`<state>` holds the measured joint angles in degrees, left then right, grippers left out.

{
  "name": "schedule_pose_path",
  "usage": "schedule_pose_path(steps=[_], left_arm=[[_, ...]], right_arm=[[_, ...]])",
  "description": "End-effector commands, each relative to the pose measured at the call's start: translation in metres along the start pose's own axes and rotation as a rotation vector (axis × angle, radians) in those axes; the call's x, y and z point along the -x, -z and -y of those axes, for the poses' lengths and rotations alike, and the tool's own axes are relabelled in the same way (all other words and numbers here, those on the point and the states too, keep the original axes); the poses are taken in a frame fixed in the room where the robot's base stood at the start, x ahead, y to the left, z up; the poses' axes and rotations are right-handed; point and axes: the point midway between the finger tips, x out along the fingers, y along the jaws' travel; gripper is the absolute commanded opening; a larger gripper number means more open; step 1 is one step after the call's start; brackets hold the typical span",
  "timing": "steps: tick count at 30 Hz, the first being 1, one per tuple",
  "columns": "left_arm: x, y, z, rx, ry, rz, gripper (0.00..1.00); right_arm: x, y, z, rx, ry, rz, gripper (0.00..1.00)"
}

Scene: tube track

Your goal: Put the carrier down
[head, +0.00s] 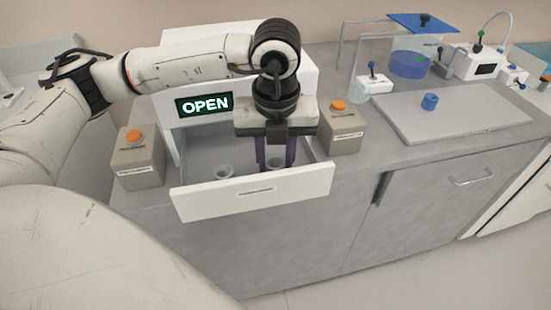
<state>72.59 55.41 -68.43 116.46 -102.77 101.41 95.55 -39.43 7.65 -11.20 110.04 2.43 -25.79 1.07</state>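My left gripper (276,157) points down into the open drawer (252,193) of a white machine. Its two purple fingers stand apart, one on each side of a small clear round holder or cup (277,163), and I see nothing gripped between them. A second clear round holder (223,172) sits in the drawer to the left. A small blue cylinder (429,101), possibly the carrier, stands upright on a grey plate (460,116) on the counter at the right, far from the gripper. My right gripper is not in view.
The white machine (190,45) shows a green OPEN sign (204,104). Boxes with orange buttons stand left (138,160) and right (342,130) of the drawer. A blue-filled tank (410,64) and a white device (475,64) stand at the back right.

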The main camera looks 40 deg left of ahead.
Motion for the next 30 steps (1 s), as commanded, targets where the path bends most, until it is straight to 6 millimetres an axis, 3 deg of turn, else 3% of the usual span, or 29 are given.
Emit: schedule_pose_path(steps=[8, 9, 12, 23, 26, 30], left_arm=[[-0.004, 0.001, 0.0, 0.0, 0.0, 0.0, 0.05], [-0.003, 0.0, 0.0, 0.0, 0.0, 0.0, 0.33], [-0.002, 0.0, 0.0, 0.0, 0.0, 0.0, 0.49], [0.002, 0.0, 0.0, 0.0, 0.001, 0.0, 0.49], [0.011, 0.0, 0.001, 0.0, 0.004, 0.001, 0.49], [0.04, -0.001, 0.002, 0.0, 0.006, 0.004, 0.49]], right_arm=[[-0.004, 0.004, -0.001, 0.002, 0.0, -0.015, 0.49], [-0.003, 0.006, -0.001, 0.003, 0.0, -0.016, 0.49], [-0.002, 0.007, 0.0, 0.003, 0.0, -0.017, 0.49], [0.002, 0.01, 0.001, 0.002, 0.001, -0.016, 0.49], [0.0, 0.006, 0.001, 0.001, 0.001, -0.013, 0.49], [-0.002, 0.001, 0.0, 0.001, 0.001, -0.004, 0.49]])
